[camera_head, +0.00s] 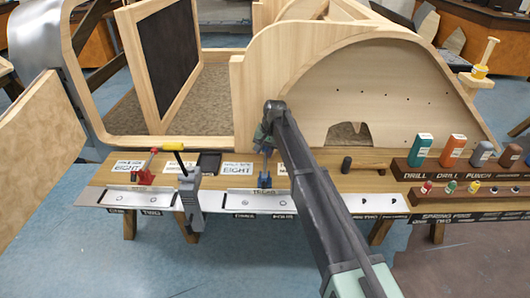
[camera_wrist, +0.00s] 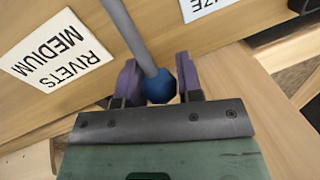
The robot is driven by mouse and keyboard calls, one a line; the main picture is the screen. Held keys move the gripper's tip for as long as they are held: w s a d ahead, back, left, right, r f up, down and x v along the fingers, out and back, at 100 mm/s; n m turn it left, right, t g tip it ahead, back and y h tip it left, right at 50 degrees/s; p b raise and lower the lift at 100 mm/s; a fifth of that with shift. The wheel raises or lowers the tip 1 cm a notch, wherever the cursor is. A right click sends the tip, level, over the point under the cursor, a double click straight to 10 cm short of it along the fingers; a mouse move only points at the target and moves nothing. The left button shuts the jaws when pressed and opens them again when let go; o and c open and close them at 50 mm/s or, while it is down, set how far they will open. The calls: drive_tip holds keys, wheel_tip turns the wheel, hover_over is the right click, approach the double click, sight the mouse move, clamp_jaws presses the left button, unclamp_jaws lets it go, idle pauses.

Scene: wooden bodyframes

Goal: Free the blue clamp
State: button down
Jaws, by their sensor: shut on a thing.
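The blue clamp (camera_head: 265,181) stands on the front edge of the bench, on the metal strip, below the end of my arm in the head view. In the wrist view its blue ball-shaped knob (camera_wrist: 158,87) sits between my two purple fingers, with a grey rod running up from it. My gripper (camera_wrist: 159,78) is shut on this knob. In the head view my gripper (camera_head: 266,145) is small and partly hidden by my own arm. Whether the clamp's jaw is pressed on the bench cannot be told.
A red clamp (camera_head: 145,172) and a grey clamp with a yellow handle (camera_head: 188,190) stand to the left. A hammer (camera_head: 349,165) and racks of bottles (camera_head: 453,151) are to the right. A large wooden bodyframe (camera_head: 242,100) rises close behind my gripper.

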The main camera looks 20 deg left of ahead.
drive_tip(key=shift+d+f+b, duration=0.1)
drive_tip(key=shift+f+b, duration=0.5)
drive_tip(key=shift+f, duration=0.25)
drive_tip(key=c, duration=0.8)
unclamp_jaws()
drive_tip(key=shift+w, duration=0.1)
drive_tip(key=r+p, duration=0.3)
drive_tip(key=d+r+p, duration=0.1)
drive_tip(key=r+p, duration=0.3)
drive_tip(key=d+r+p, duration=0.1)
drive_tip(key=r+p, duration=0.2)
drive_tip(key=shift+w+r+p, duration=0.1)
drive_tip(key=shift+r+p, duration=0.2)
drive_tip(key=shift+p, duration=0.05)
drive_tip(key=shift+c, duration=0.3)
